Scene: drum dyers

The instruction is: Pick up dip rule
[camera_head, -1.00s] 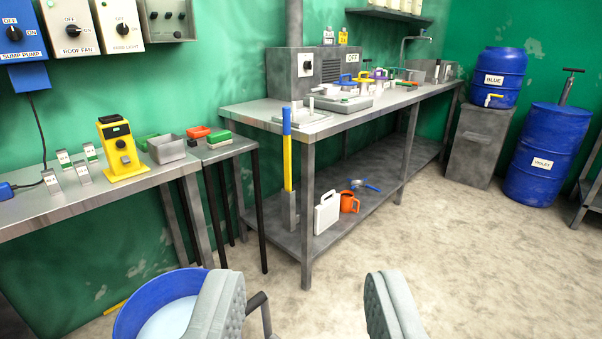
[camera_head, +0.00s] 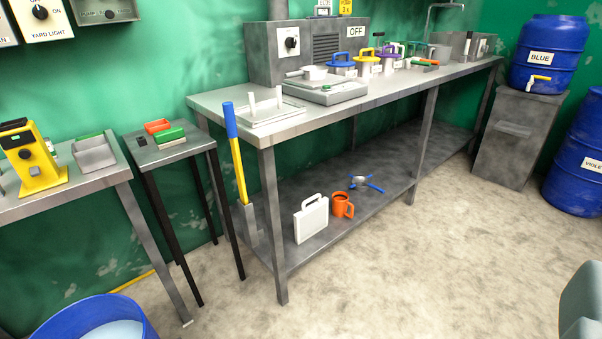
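The thing that best fits the dip rule (camera_head: 237,157) is a long yellow stick with a blue top end. It leans slightly, close to upright, at the front left corner of the long steel bench. Its lower end is in or behind a grey holder (camera_head: 249,222) near the bench leg. Any markings on it are too small to read. Only one grey finger of my gripper (camera_head: 580,305) shows, cut off at the bottom right edge. It is well to the right of the stick and apart from it. The other finger is not seen.
A small side table (camera_head: 148,156) stands left of the stick. A blue tub (camera_head: 70,318) is at bottom left. The floor in front is clear.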

